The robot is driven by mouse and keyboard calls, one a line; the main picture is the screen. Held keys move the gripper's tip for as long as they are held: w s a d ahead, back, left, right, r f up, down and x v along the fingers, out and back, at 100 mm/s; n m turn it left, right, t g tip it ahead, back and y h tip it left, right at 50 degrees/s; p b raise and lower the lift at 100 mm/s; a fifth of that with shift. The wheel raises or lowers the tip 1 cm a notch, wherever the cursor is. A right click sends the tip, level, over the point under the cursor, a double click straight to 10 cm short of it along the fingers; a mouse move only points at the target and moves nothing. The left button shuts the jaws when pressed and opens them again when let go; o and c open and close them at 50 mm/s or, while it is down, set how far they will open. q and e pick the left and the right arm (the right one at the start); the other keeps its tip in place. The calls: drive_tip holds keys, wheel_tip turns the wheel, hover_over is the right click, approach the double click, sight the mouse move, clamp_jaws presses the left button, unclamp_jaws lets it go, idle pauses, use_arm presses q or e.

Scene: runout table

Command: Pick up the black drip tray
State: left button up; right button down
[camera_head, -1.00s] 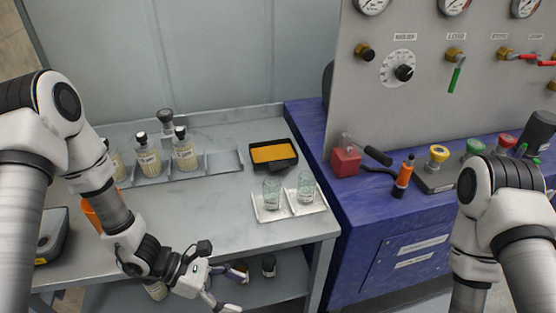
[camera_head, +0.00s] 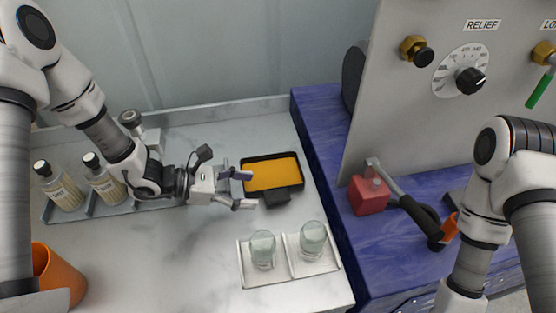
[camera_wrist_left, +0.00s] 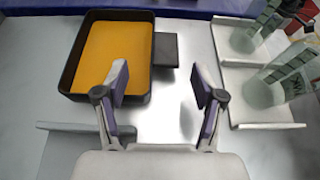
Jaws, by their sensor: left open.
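The black drip tray (camera_head: 301,168) lies flat on the metal table, with an orange-yellow layer inside and a black tab handle (camera_head: 280,196) on its near side. My left gripper (camera_head: 248,188) is open and empty, with its fingertips beside the tray's left end in the head view. In the left wrist view the tray (camera_wrist_left: 67,75) is ahead and to the left, and its tab (camera_wrist_left: 165,49) lies beyond the gap between the open fingers (camera_wrist_left: 160,92). My right gripper is out of view; only part of my right arm shows.
Two glasses (camera_head: 263,249) stand in a pale two-part holder (camera_head: 289,258) in front of the tray. Bottles (camera_head: 106,184) stand in a rack at left, near an orange cup (camera_head: 60,275). A blue bench (camera_head: 320,128) with a red block (camera_head: 369,196) is at right.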

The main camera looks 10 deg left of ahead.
sight(281, 194)
use_arm(q)
drive_tip(key=shift+d+f, duration=0.1)
drive_tip(key=shift+d, duration=0.45)
drive_tip(key=shift+s+d+p, duration=0.3)
drive_tip(key=shift+d+p, duration=0.1)
drive_tip(key=shift+d, duration=0.4)
drive_tip(key=w+d+f, duration=0.1)
drive_tip(key=w+d+f+p, duration=0.1)
drive_tip(key=d, duration=0.1)
drive_tip(key=shift+w+d, duration=0.2)
drive_tip(key=shift+w, duration=0.15)
drive_tip(key=shift+s, duration=0.15)
drive_tip(key=shift+s+r, duration=0.1)
drive_tip(key=shift+c, duration=1)
drive_tip(key=c, duration=1.1)
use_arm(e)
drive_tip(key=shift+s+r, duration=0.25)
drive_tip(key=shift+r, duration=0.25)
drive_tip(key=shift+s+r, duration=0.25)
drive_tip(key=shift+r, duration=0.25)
